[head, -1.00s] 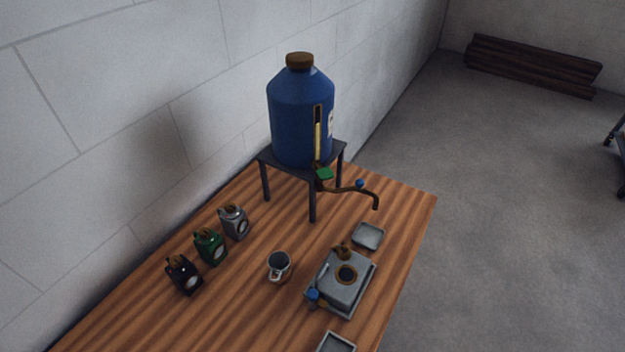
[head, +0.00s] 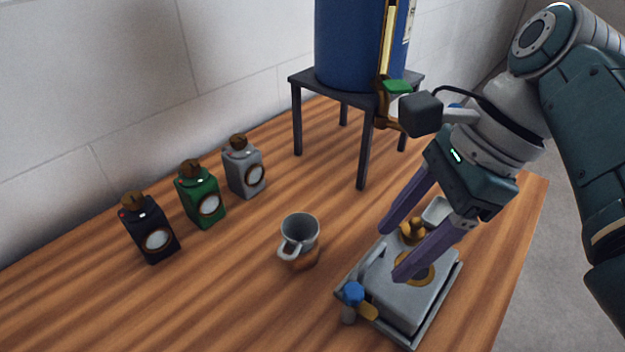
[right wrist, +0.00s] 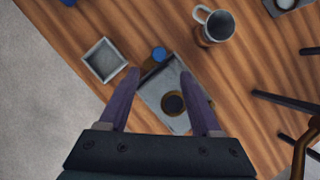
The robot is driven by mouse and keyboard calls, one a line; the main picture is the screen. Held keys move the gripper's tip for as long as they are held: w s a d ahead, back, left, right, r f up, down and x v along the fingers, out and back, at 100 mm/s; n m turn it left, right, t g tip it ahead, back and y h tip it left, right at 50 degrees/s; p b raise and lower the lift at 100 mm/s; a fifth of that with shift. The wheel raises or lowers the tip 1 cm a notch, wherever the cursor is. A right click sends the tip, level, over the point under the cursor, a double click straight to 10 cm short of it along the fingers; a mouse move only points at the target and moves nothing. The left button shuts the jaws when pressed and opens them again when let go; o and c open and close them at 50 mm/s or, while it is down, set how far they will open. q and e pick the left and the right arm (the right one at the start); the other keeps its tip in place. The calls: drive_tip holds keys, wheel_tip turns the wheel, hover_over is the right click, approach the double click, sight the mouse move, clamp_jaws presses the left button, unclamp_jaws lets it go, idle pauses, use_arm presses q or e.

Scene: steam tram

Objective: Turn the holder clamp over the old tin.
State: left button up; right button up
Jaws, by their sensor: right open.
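The old tin (head: 395,300) is a flat grey box with a round brass ring and a brass cap on top. It lies in a shallow grey holder (head: 439,306) on the wooden table. The holder clamp (head: 353,293) is a blue knob with a short brass arm at the holder's front left corner; whether the arm overlaps the tin I cannot tell. My right gripper (head: 392,254) is open and empty above the tin, its fingers hiding part of the top. In the right wrist view the blue knob (right wrist: 158,54) shows between and beyond the fingertips. My left gripper is not in view.
A grey mug (head: 300,232) stands left of the holder. Black (head: 150,230), green (head: 200,195) and grey (head: 244,168) lamps stand along the wall. A blue tank (head: 350,45) with a tap sits on a stand behind. A small square dish (right wrist: 104,60) lies near the holder.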

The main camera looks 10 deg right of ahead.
sight(354, 290)
drive_tip(key=b+x, duration=0.2)
drive_tip(key=x, duration=0.7)
drive_tip(key=shift+s+a+f, duration=0.1)
drive_tip(key=shift+a+f, duration=0.1)
drive_tip(key=shift+f, duration=0.15)
clamp_jaws()
